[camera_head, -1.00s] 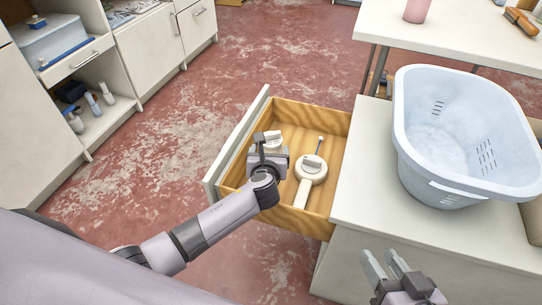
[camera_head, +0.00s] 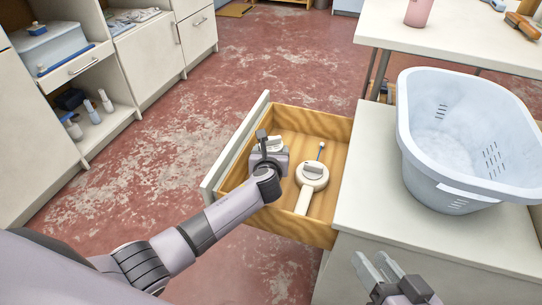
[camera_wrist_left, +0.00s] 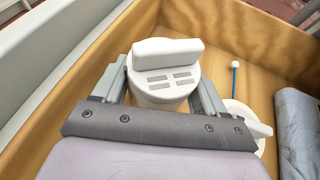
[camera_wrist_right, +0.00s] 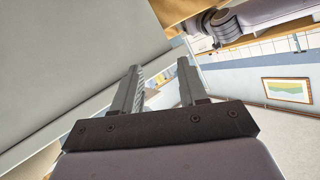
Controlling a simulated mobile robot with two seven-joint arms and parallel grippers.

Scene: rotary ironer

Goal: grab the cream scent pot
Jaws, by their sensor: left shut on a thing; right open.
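The cream scent pot (camera_head: 276,143) is in the open wooden drawer, near its left side. In the left wrist view the pot (camera_wrist_left: 160,88) is a short, round, off-white pot with a raised bar and grey slots on top. My left gripper (camera_head: 269,151) is over the drawer, shut on the pot, with one finger on each side of it in the left wrist view. The pot's base is hidden, so I cannot tell if it touches the drawer floor. My right gripper (camera_head: 374,262) is open and empty beside the counter; its fingers also show in the right wrist view (camera_wrist_right: 160,78).
A round white object with a handle (camera_head: 312,172) lies right of the pot, with a blue-stemmed rod beside it. The drawer walls (camera_head: 232,145) surround both. A pale blue basket (camera_head: 455,185) stands on the counter (camera_head: 370,190) at right. The red floor at left is open.

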